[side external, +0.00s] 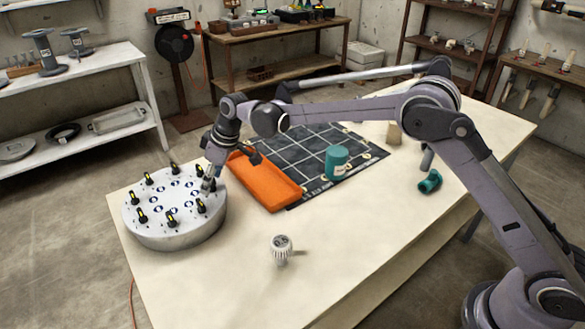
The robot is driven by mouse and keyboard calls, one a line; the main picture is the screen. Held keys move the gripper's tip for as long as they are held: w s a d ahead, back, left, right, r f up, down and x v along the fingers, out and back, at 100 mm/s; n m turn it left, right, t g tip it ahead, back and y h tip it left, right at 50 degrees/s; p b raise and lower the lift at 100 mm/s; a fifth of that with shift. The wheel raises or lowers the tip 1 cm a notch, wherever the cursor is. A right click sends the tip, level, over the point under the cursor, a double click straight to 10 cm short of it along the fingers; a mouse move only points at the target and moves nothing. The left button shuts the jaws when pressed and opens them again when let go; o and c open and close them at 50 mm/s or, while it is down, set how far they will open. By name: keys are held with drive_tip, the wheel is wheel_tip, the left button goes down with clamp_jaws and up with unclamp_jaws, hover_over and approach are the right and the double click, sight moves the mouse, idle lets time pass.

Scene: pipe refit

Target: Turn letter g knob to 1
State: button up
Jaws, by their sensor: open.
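A round pale grey drum (180,233) stands on the near left corner of the table. Its top carries a ring of several black knobs with yellow marks, such as a front knob (171,218) and a left knob (141,215). Dark blue-and-white markings sit inside the ring; the letters and numbers are too small to read, so I cannot tell which knob is g or where it points. My gripper (207,186) points down over the right side of the drum top, close to the knobs there. It is open. Whether it touches a knob is hidden by its fingers.
An orange tray (272,192) lies right of the drum, close to my wrist. Behind it is a dark gridded mat (305,150) with a teal cylinder (337,160). A green pipe fitting (430,182) and a white ribbed knob-like part (281,246) stand apart. The front table surface is mostly clear.

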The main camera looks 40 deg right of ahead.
drive_tip(key=c, duration=1.2)
drive_tip(key=shift+o, duration=0.2)
drive_tip(key=shift+a+m+t+h, duration=0.1)
drive_tip(key=shift+m+t+h, duration=0.25)
drive_tip(key=shift+m, duration=0.75)
drive_tip(key=o, duration=1.2)
drive_tip(key=shift+c, duration=0.2)
drive_tip(key=v, duration=1.2)
